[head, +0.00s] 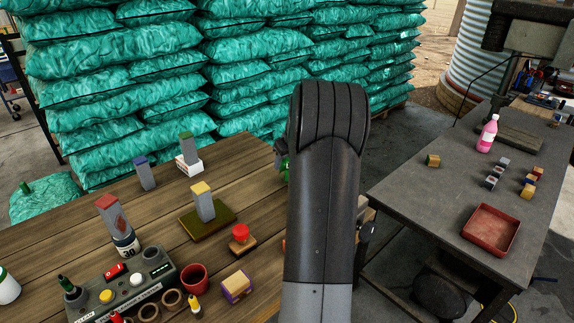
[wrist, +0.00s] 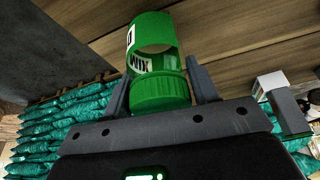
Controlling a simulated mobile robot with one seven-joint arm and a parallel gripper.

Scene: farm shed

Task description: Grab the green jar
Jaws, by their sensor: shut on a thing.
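The green jar (wrist: 152,32) shows in the wrist view, with a green ribbed lid (wrist: 160,92) and a white label with dark letters. My gripper (wrist: 161,84) is shut on it, one dark finger on each side. In the head view a small green part of the jar (head: 283,168) shows at the left edge of my arm, near the right end of the wooden table. My arm hides the rest of the jar and my gripper there. I cannot tell whether the jar touches the table.
The wooden table (head: 160,228) holds coloured-top blocks, a red cup (head: 194,279) and a button box (head: 122,290). A dark table (head: 430,200) at right holds a pink bottle (head: 487,135), small blocks and a red tray (head: 491,231). Teal sacks (head: 120,95) are stacked behind.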

